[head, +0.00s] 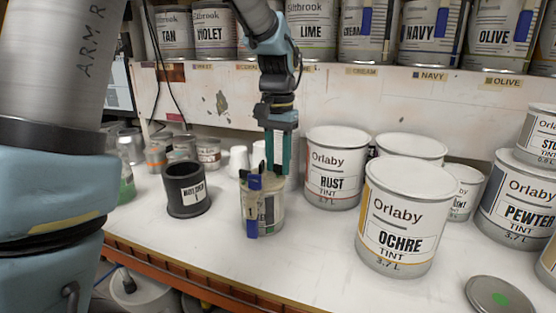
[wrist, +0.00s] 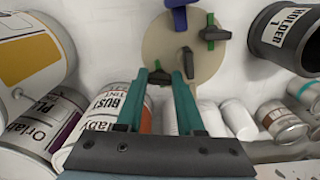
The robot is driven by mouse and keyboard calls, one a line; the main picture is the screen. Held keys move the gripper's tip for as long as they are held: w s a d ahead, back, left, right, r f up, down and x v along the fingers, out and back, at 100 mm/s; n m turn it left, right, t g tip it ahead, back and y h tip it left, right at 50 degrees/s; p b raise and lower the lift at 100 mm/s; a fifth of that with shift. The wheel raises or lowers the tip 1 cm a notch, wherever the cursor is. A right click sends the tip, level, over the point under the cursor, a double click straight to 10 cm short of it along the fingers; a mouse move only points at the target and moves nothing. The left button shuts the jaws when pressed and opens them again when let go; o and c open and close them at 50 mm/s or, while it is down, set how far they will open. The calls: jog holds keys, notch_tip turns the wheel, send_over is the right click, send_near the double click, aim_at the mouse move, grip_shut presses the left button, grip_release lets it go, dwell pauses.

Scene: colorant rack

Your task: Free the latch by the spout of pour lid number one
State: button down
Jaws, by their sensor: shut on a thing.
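A can with a pale round pour lid (head: 264,182) stands on the white bench in the head view. A blue piece (head: 253,207) hangs down its front side. In the wrist view the lid (wrist: 160,42) shows a blue piece (wrist: 178,16) at its edge, a black knob-like part (wrist: 185,63) near its middle and a dark-and-green latch (wrist: 214,33) to the right. My gripper (wrist: 163,77) is shut on another dark latch (wrist: 160,77) at the lid's near edge. In the head view my gripper (head: 280,172) points down at the lid's back right.
A black holder (head: 187,190) stands left of the can. A RUST tin (head: 333,180) and an OCHRE tin (head: 402,222) stand to the right. Small jars and white cups are behind. A loose lid (head: 497,297) lies front right. The bench before the can is clear.

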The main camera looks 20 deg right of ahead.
aim_at(278, 165)
jog(key=shift+n, duration=0.7)
dwell(0.6)
jog(key=c, duration=0.5)
grip_release()
notch_tip(278, 165, up, 11)
jog(key=shift+f+b, duration=0.1)
jog(key=shift+b, duration=0.75)
jog(key=shift+s, duration=0.1)
